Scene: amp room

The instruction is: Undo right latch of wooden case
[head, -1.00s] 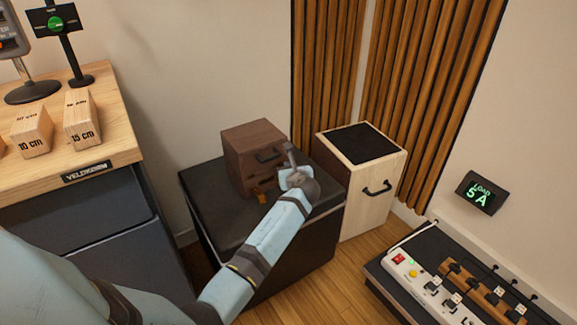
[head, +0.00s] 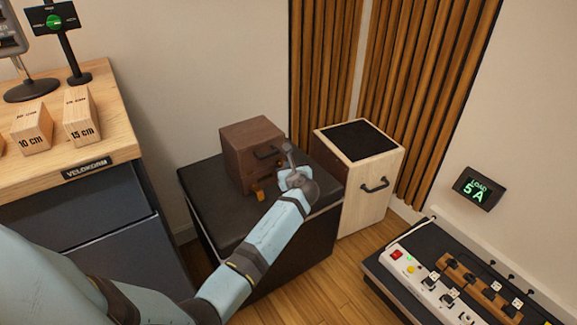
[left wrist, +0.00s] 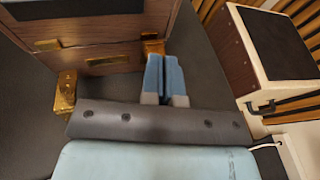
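The dark brown wooden case (head: 240,152) sits on a black cabinet, with a black handle (head: 267,153) on its front. In the left wrist view, one brass latch (left wrist: 65,93) sticks out from the case at the left, apart from its brass plate (left wrist: 47,45). The right brass latch (left wrist: 153,47) is against the case's front near its right edge. My left gripper (head: 288,150) is in front of the case's right side. Its two blue fingers (left wrist: 164,62) are close together, with their tips by the right latch; I cannot tell whether they touch it. My right gripper is not in view.
The black cabinet top (head: 205,180) is clear left of the case. A pale wooden box (head: 365,205) with a black top stands close on the right. A bench (head: 105,145) with wooden blocks is at left. A power panel (head: 450,275) is at lower right.

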